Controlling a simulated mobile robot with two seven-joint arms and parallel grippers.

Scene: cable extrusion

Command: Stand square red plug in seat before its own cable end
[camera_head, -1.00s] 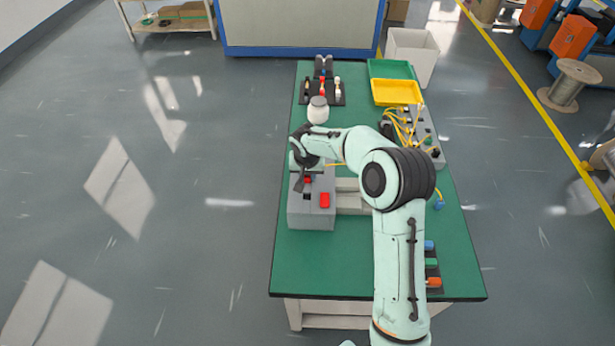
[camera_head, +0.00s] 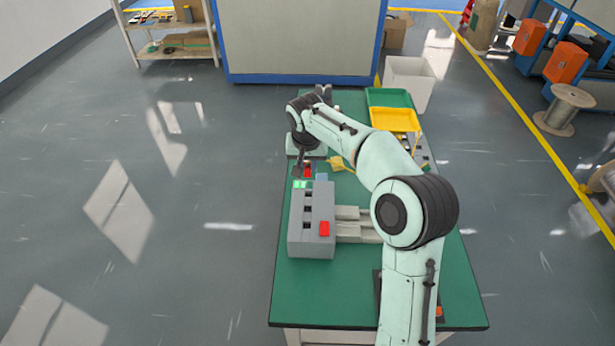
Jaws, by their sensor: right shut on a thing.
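A small red plug (camera_head: 308,171) is in my right gripper (camera_head: 303,174), which is shut on it just beyond the far end of the grey block (camera_head: 297,235). Whether the plug is square, and its exact tilt, is too small to tell. The block has several dark slots along its top, and these look empty. A red square piece (camera_head: 324,229) sits at its near right corner. A bright green patch (camera_head: 301,184) shows at its far end. A yellow cable piece (camera_head: 341,163) lies right of the gripper. My left gripper is not in view.
Pale bars (camera_head: 350,228) join the block's right side. A yellow tray (camera_head: 395,119) and a green tray (camera_head: 389,97) stand at the back right, with a white bin (camera_head: 409,84) behind. My right arm hides much of the table's right side. The green table (camera_head: 325,290) is clear at front left.

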